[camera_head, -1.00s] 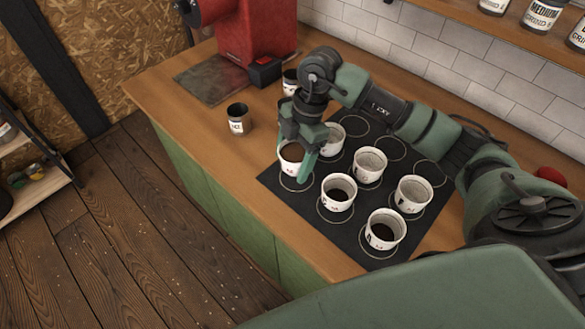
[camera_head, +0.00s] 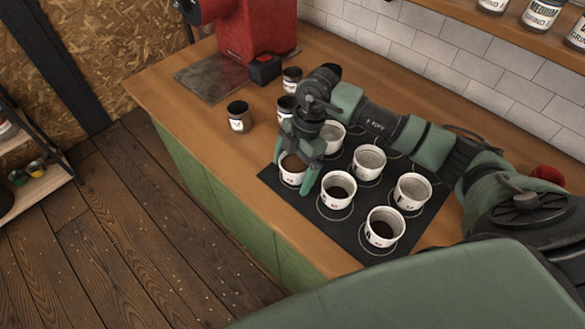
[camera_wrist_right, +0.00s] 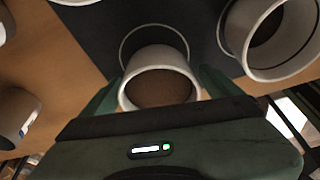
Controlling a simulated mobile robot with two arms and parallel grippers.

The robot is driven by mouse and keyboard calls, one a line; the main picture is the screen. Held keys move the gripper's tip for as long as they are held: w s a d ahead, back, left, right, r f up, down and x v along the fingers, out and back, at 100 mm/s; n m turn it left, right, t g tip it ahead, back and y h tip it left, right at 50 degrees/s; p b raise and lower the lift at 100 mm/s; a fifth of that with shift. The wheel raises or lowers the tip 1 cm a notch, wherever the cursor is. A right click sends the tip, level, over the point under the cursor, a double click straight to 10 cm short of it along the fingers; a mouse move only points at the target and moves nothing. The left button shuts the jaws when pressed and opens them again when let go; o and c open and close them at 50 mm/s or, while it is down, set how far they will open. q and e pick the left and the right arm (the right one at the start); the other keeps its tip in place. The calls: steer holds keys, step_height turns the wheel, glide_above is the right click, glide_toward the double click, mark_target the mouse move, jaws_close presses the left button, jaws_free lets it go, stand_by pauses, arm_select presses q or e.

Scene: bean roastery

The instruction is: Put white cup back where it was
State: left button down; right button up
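A white cup (camera_head: 292,178) with dark brown contents stands upright at the left corner of the black mat. My right gripper (camera_head: 300,173) is over it with its fingers spread on either side, open around the cup. In the right wrist view the same cup (camera_wrist_right: 160,88) sits between the two green fingers, with a ring mark on the mat beside it. Whether a finger still touches the cup is hard to tell. My left gripper is not in view.
Several other white cups stand on the ringed black mat (camera_head: 357,238), one (camera_head: 338,190) close to my right finger. Dark labelled canisters (camera_head: 239,117) and a red grinder (camera_head: 254,30) stand to the left and back. The counter's front-left strip is clear.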

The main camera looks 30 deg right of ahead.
mark_target(302, 171)
steer(key=shift+r, duration=0.1)
steer(key=b+v, duration=0.2)
steer(key=v, duration=1)
steer(key=shift+b, duration=0.3)
